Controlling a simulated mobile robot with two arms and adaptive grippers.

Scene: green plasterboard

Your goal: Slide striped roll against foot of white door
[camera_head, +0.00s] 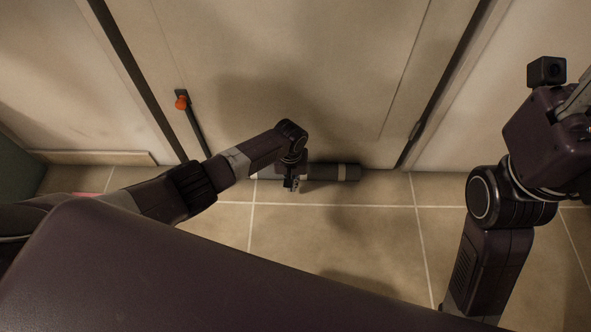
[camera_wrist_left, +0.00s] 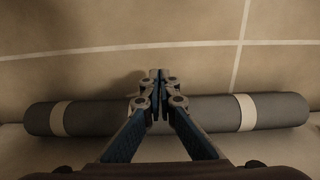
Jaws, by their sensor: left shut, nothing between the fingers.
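The striped roll (camera_head: 335,172), dark grey with pale bands, lies on the tiled floor along the foot of the white door (camera_head: 300,75). Its left part is partly hidden by my left arm. In the left wrist view the whole roll (camera_wrist_left: 95,117) lies across the picture, its middle covered by the fingers. My left gripper (camera_head: 291,185) points down at the roll's near side; its fingertips (camera_wrist_left: 159,75) are shut and empty, reaching past the roll over the floor. I cannot tell if they touch it. My right arm shows at the right; its fingers are out of view.
Dark vertical strips edge the door. A low skirting board (camera_head: 95,157) runs along the left wall. The tiled floor (camera_head: 380,240) in front of the roll is bare.

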